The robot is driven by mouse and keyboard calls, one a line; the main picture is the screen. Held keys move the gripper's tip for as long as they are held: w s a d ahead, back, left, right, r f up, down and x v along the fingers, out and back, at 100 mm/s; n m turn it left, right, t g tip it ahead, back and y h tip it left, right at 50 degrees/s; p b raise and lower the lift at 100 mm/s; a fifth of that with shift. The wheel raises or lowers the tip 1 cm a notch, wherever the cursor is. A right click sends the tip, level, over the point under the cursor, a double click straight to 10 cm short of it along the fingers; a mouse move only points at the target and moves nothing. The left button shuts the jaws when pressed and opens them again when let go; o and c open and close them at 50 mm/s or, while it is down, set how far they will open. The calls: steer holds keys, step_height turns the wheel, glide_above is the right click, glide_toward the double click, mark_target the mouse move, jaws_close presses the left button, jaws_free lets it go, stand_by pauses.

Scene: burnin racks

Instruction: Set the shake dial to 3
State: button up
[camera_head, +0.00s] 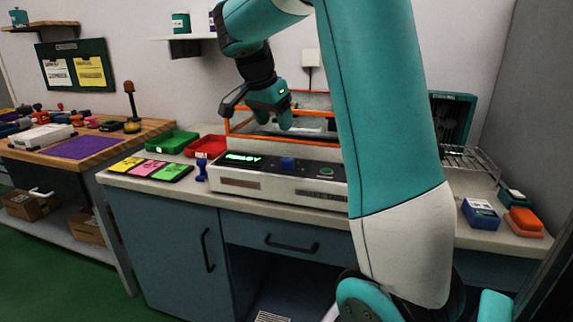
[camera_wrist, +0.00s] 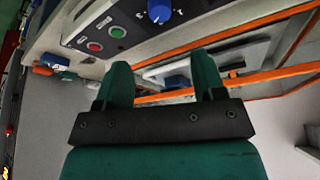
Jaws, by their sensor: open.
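The shake machine (camera_head: 262,185) is a pale unit on the counter with a lit green display (camera_head: 243,157) on its front panel. Its blue dial (camera_head: 287,163) sits right of the display. The dial also shows at the top of the wrist view (camera_wrist: 160,11), with a white pointer mark; its scale numbers are too small to read. My gripper (camera_head: 272,121) is open and empty, above and behind the front panel near the orange frame. Its two teal fingers (camera_wrist: 163,85) are apart in the wrist view, with the dial beyond them. The display text is not legible.
An orange rail frame (camera_head: 236,127) surrounds the machine's platform. Green (camera_head: 172,141) and red (camera_head: 207,146) trays and a blue stamp (camera_head: 202,167) stand left of it. Coloured cards (camera_head: 150,168) lie at the counter's left. Blue (camera_head: 480,213) and orange (camera_head: 523,222) boxes stand right.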

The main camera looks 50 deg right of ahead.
mark_target(287, 160)
steer(key=b+x, duration=0.1)
steer(key=x, duration=1.2)
steer(key=shift+r+b, duration=0.1)
steer(key=shift+b, duration=0.3)
